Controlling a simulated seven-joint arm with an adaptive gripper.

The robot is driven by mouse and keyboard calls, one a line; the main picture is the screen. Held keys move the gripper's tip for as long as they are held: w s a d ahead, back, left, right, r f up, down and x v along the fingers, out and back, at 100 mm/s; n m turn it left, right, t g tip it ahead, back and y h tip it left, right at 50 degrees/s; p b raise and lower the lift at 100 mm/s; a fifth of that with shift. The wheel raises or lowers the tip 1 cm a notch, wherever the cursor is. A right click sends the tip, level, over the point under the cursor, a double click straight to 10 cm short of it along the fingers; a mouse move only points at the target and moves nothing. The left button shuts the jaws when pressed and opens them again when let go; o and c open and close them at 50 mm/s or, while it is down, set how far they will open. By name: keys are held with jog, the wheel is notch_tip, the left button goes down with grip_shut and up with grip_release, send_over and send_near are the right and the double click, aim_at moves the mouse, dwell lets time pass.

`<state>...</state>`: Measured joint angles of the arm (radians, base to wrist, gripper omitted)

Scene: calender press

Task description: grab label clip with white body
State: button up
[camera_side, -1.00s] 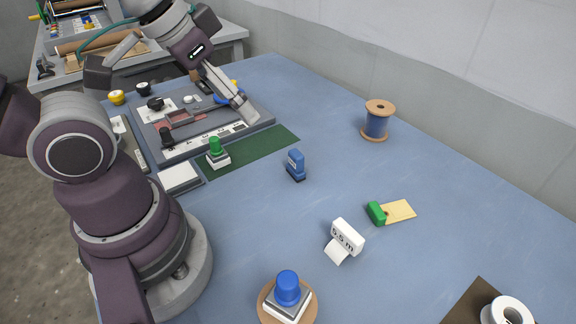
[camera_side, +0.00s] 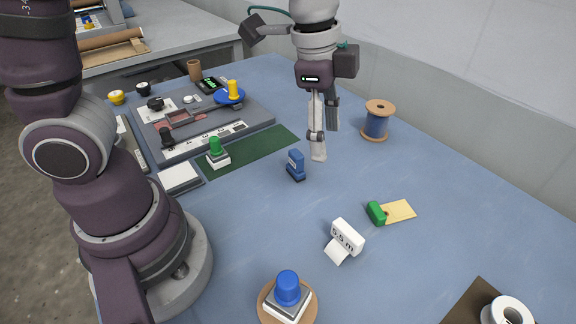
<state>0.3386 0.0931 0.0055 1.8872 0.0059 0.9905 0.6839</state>
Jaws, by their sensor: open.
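A white-bodied clip with dark "5.5 m" lettering (camera_side: 346,236) rests on the blue table, front of centre, with a white tab slanting out at its lower left. A green-bodied clip (camera_side: 376,213) with a yellow tag (camera_side: 400,211) lies to its right and farther back. My gripper (camera_side: 325,146) points down over the middle of the table, behind both clips and clear of them. Its fingers are apart with nothing between them.
A small blue stamp-like block (camera_side: 296,166) stands just left of my fingers. A blue thread spool (camera_side: 377,121) stands to their right. A blue-knobbed stamp (camera_side: 288,290) sits on a round base in front.

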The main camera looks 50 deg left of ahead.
aim_at(349, 230)
jog(key=d+f+m, duration=0.2)
jog(key=w+d+f+m+g, duration=0.1)
jog(key=d+f+m, duration=0.3)
jog(key=shift+w+f+g+y, duration=0.25)
jog(key=shift+f+g+y, duration=0.05)
jog(key=shift+f+g, duration=0.1)
jog(key=f, duration=0.9)
jog(key=shift+a+f, duration=0.2)
jog(key=shift+f, duration=0.15)
jog(key=shift+c, duration=0.4)
grip_shut()
